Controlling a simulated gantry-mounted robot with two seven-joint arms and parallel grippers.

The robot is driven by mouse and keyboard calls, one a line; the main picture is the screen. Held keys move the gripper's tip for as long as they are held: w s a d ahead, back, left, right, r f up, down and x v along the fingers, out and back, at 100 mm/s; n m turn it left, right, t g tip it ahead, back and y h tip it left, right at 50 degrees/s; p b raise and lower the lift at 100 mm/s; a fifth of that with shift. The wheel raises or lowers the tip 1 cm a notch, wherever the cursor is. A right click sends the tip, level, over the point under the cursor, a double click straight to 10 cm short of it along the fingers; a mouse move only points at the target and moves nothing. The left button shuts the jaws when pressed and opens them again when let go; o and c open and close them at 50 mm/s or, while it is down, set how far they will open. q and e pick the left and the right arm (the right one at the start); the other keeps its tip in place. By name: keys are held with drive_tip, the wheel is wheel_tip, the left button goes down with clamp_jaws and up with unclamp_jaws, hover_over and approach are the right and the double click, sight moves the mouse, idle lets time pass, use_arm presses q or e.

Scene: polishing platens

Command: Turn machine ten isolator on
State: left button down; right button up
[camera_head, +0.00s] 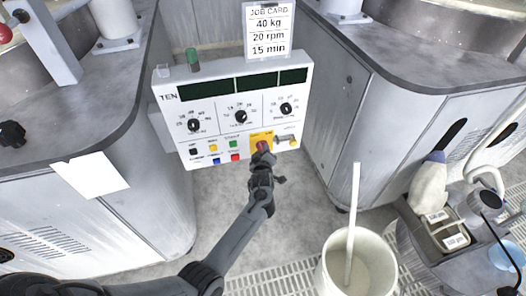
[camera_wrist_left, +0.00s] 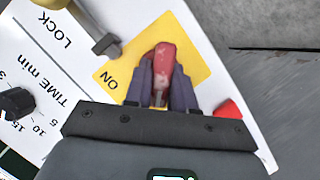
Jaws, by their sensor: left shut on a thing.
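The control panel marked TEN (camera_head: 170,110) stands between two grey machines. The isolator is a red handle on a yellow plate (camera_head: 256,135) at the panel's lower right; the plate also shows in the left wrist view (camera_wrist_left: 197,45). My left gripper (camera_head: 263,152) is at the isolator, its fingers (camera_wrist_left: 162,88) shut on the red handle (camera_wrist_left: 164,58) from both sides. The word ON is readable on the plate beside the handle. The arm hides part of the isolator in the head view. My right gripper is not in view.
A key-like metal lock lever (camera_wrist_left: 105,44) sits close beside the yellow plate, near the word LOCK. Black dials (camera_head: 240,117) and small coloured buttons (camera_head: 234,144) are near the gripper. A white bucket with a stick (camera_head: 338,275) stands on the floor at lower right.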

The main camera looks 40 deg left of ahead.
use_arm(q)
drive_tip(key=shift+r+m+g+p, duration=0.2)
drive_tip(key=shift+m+g+p, duration=0.2)
drive_tip(key=shift+m+p, duration=0.4)
drive_tip(key=shift+w+m+g+p, duration=0.1)
drive_tip(key=shift+m+g+p, duration=0.3)
drive_tip(key=shift+m+p, duration=0.1)
drive_tip(key=shift+d+f+m+g+y, duration=0.1)
drive_tip(key=shift+m+g+y, duration=0.3)
drive_tip(key=shift+m+y, duration=0.15)
drive_tip(key=shift+w+f+m+g+y+b, duration=0.15)
drive_tip(key=shift+m+g+y+b, duration=0.15)
drive_tip(key=shift+m+g, duration=0.5)
drive_tip(key=shift+d+f+m+y+b, duration=0.1)
drive_tip(key=shift+m+y+b, duration=0.15)
drive_tip(key=shift+m+b, duration=0.45)
drive_tip(key=m+g+y+b, duration=0.1)
drive_tip(key=m+b, duration=0.1)
drive_tip(key=b, duration=0.1)
drive_tip(key=m+g+y+b, duration=0.1)
drive_tip(key=m+b, duration=0.1)
drive_tip(key=b, duration=0.2)
drive_tip(key=shift+w+d+f, duration=0.1)
drive_tip(key=shift+w+f, duration=0.1)
drive_tip(key=shift+r+m+g+y+b, duration=0.15)
drive_tip(key=shift+m+g+y+b, duration=0.15)
drive_tip(key=shift+m+b, duration=0.7)
drive_tip(key=shift+n, duration=0.25)
